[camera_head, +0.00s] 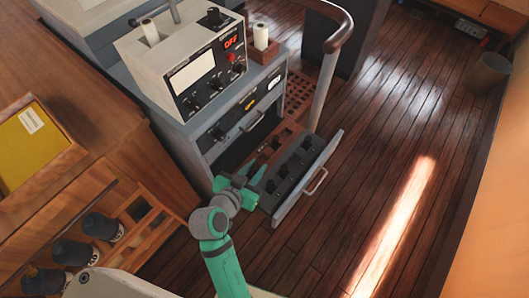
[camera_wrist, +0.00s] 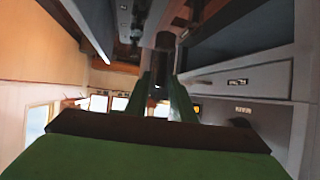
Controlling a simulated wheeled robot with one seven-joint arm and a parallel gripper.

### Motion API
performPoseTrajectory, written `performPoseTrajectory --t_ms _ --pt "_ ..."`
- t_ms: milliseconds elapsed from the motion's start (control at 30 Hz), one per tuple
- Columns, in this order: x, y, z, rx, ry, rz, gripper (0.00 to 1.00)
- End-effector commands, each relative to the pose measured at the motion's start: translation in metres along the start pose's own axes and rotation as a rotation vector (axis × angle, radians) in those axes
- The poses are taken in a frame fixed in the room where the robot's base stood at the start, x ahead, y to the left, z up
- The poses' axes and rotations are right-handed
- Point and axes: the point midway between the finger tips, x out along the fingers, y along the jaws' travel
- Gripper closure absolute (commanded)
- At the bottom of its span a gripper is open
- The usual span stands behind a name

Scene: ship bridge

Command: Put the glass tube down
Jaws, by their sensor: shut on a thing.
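My gripper (camera_head: 258,176) is over the open lower drawer (camera_head: 318,172) of the grey cabinet, near the drawer's left side. In the wrist view my gripper's two green fingers (camera_wrist: 164,98) point away from the camera with a narrow gap between them. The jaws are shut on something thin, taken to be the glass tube. I cannot tell whether the held thing touches the drawer.
An instrument box (camera_head: 190,62) with a red "OFF" stands on the grey cabinet (camera_head: 196,128), beside a wooden block (camera_head: 262,54) holding a white cylinder (camera_head: 261,36). A wooden rack (camera_head: 150,226) with dark bottles is at left. The plank floor (camera_head: 370,140) right of the drawer is clear.

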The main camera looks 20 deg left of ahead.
Motion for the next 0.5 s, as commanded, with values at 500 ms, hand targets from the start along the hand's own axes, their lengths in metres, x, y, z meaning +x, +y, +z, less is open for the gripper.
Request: performPoseTrajectory --t_ms 500 --pt "0.112 -0.029 0.009 -0.001 -0.002 0.002 1.00"
